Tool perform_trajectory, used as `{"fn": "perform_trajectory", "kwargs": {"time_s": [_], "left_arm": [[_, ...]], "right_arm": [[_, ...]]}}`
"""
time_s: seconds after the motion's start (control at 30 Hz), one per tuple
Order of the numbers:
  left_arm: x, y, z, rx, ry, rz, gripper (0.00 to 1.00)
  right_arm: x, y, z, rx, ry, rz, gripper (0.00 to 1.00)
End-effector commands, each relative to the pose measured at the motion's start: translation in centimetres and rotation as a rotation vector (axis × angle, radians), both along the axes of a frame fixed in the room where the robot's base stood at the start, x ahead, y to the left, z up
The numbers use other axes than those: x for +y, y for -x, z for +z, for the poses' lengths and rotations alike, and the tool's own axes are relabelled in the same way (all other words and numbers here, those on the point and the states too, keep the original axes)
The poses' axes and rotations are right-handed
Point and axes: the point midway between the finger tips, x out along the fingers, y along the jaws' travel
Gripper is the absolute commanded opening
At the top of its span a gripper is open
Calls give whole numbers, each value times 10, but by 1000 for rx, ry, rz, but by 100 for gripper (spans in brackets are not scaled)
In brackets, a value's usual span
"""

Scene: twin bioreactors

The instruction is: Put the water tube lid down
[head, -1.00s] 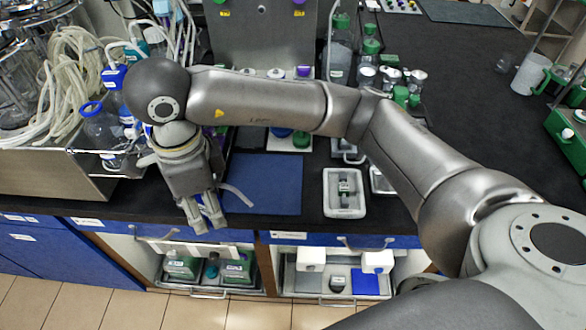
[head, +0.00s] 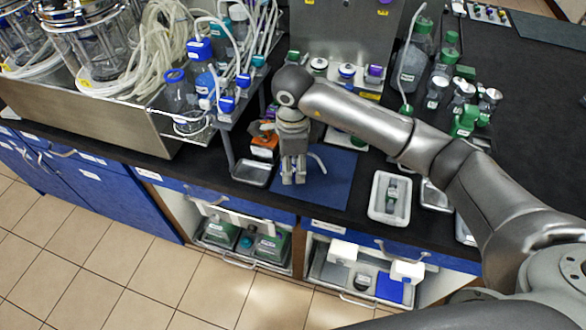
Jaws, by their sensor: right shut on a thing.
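My right gripper (head: 293,180) points down over the blue mat (head: 335,185) on the black bench, near the mat's left side. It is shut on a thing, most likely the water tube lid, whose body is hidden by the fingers. A short pale curved tube (head: 318,162) shows just right of the gripper and seems to belong to the held thing. I cannot tell whether it touches the mat. My left gripper is not in view.
Left of the mat are a metal tray (head: 252,174), an orange item (head: 265,145) and a rack of blue-capped bottles with tubing. A white tray (head: 376,207) stands to the right. Green-capped bottles (head: 413,70) stand behind. The mat's right part is bare.

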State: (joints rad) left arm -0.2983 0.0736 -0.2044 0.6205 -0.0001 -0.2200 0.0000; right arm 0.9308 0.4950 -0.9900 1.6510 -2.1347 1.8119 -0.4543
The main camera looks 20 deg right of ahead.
Motion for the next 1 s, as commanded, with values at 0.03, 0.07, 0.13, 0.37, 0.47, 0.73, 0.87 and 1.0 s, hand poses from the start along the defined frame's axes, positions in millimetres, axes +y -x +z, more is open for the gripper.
{"fn": "perform_trajectory", "kwargs": {"time_s": [0.03, 0.07, 0.13, 0.37, 0.47, 0.73, 0.87, 1.0], "left_arm": [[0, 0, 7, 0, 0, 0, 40], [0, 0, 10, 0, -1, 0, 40], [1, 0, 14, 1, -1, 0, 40], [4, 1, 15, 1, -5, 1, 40], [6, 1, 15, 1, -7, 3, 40], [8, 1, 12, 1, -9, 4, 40], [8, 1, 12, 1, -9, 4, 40], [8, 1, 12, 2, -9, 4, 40]], "right_arm": [[-2, 0, -6, 7, 2, -3, 29], [-1, 1, -10, 7, 1, -2, 29], [-1, 1, -20, 6, 1, -2, 29], [-1, -1, -31, 0, 1, -1, 29], [-1, -1, -31, 0, 1, -1, 29], [-1, -1, -34, 1, 1, -1, 61], [-1, -1, -34, 1, 1, -1, 68], [-1, -1, -34, 1, 1, -1, 68]]}}
